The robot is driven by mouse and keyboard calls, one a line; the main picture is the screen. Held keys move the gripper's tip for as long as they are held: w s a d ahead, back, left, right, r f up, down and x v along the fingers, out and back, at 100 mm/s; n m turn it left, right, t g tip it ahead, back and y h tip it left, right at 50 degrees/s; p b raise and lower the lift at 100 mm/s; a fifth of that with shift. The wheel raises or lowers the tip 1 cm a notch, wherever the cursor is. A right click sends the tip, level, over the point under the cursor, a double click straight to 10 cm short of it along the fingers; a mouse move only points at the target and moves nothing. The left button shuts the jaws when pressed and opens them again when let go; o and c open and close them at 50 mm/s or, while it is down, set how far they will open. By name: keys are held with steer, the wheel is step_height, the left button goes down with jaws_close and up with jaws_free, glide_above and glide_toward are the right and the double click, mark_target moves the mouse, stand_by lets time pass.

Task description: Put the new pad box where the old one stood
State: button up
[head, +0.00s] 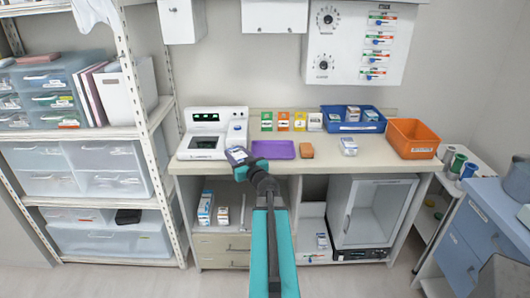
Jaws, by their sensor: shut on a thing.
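My gripper (240,164) is at the counter's front edge, left of the purple tray (273,149). It is shut on a small white and blue box (236,154), held in front of the white device (212,140). Its label is too small to read. Another white and blue box (348,146) stands on the counter, right of a small orange-brown block (306,151). More small boxes (353,114) are in the blue bin (340,127). I cannot tell from labels which box is new or old. The fingers are small and partly hidden by my wrist.
An orange bin (399,151) stands at the counter's right end. Coloured cards (283,121) stand along the wall. A small cabinet (374,212) sits under the counter (325,165). A storage shelf (165,108) is close on the left. Bare counter shows between block and standing box.

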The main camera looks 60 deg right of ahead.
steer(key=w+a+n+t+y, duration=0.1)
steer(key=w+a+n+y, duration=0.4)
steer(key=a, duration=0.8)
steer(key=w+a+n+y, duration=0.2)
steer(key=w+a+y, duration=0.4)
steer(key=a, duration=0.8)
steer(key=s+a+f+n+g+y, duration=0.1)
steer(key=a+f+n+g+y, duration=0.1)
steer(key=a, duration=1.2)
steer(key=s+a+f+n+g+y, duration=0.1)
steer(key=a+n+g+y, duration=0.4)
steer(key=a, duration=0.9)
steer(key=s+n+y, duration=0.1)
steer(key=n+y, duration=0.1)
steer(key=y, duration=0.2)
steer(key=shift+a+f, duration=0.35)
steer(key=shift+f, duration=0.05)
steer(key=shift+s, duration=0.1)
